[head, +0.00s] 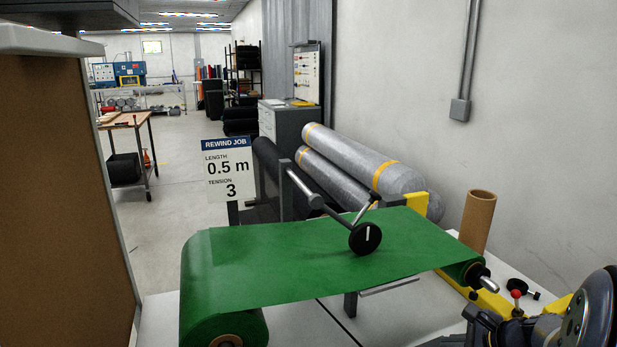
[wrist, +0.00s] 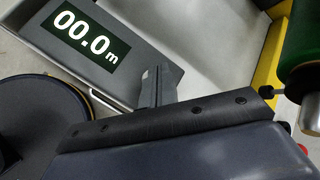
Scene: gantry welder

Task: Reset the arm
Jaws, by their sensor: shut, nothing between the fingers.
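My gripper (wrist: 158,82) shows in the wrist view with its two grey fingers together and nothing between them. It is near a grey counter unit whose display (wrist: 85,37) reads 00.0 m. In the head view, part of my arm (head: 592,312) comes in at the lower right, beside the rewind bench. The fingers cannot be made out clearly there.
A green web (head: 300,255) runs across the bench between two rolls. A cardboard tube (head: 477,220) stands at right. A sign (head: 229,170) reads length 0.5 m, tension 3. A brown panel (head: 60,200) blocks the left.

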